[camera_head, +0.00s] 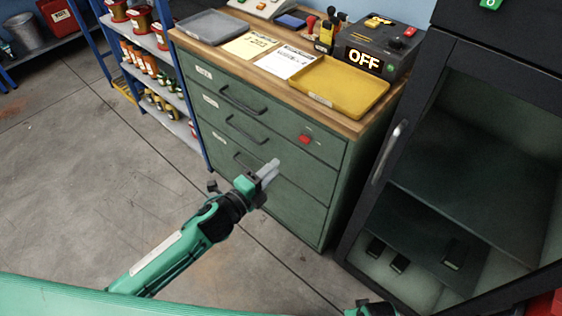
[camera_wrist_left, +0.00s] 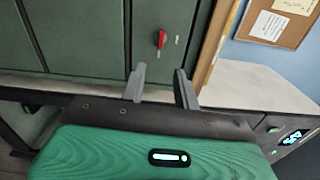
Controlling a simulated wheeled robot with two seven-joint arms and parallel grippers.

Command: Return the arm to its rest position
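My left arm reaches in from the lower left of the head view. Its gripper (camera_head: 268,171) hangs in the air in front of the green drawer cabinet (camera_head: 325,190), with nothing held. In the left wrist view, the two grey fingers of this gripper (camera_wrist_left: 161,84) stand apart with an empty gap between them. Only a small green and black piece of what looks like my right arm shows at the bottom edge of the head view; its fingers are out of frame.
The cabinet's wooden top carries a yellow tray (camera_head: 340,87), a grey tray (camera_head: 212,26), papers and a black box (camera_head: 380,47) reading OFF. A dark glass-fronted cabinet (camera_head: 372,190) stands at right. Blue shelving (camera_head: 150,85) stands at left. The floor (camera_head: 90,170) is clear.

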